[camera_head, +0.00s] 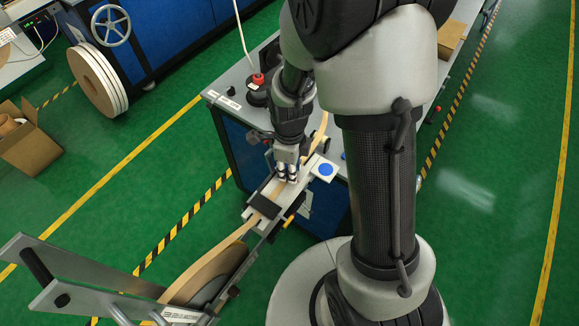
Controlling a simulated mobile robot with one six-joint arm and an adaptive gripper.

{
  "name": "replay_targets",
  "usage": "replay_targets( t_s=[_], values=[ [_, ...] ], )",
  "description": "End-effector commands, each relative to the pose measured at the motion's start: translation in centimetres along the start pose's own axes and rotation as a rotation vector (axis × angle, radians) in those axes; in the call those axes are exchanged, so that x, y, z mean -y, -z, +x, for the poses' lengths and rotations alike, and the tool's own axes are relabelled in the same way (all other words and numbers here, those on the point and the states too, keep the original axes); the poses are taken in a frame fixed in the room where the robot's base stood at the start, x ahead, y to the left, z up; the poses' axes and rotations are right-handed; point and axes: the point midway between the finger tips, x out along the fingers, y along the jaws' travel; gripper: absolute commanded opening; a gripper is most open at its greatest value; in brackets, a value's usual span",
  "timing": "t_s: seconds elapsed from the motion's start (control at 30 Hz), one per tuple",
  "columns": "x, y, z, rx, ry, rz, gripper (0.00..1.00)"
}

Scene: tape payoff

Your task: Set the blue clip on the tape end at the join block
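The join block (252,214) is a pale grey block with a dark plate across it, at the end of the blue-sided bench. The tan tape (225,243) runs from the reel at the lower left up to this block, where the dark plate covers part of it. My gripper (287,178) points down just beyond the dark plate, over or on the tape line. Its fingertips look close together, but the gap is too small to judge. I cannot make out a blue clip; the gripper may hide it. The exact tape end is also unclear.
A white plate with a blue disc (325,170) lies right of my gripper. A red-topped button (258,79) stands on the bench (228,92) behind. The tape reel (208,274) sits in a metal frame at lower left. My arm hides much of the bench.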

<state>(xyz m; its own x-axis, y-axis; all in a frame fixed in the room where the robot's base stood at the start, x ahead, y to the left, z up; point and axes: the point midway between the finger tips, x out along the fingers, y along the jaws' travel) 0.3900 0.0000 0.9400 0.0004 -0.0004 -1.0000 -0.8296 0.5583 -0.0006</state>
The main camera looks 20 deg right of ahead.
Motion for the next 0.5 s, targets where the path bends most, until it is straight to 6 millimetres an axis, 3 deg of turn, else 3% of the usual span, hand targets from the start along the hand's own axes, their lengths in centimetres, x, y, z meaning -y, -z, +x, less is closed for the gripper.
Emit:
replay_targets(
  t_s=[0.33,0.5],
  values=[
    [0.0,0.0,-0.01,0.0,0.0,0.0,0.48],
    [0.0,0.0,-0.01,0.0,0.0,0.0,0.48]
  ],
)
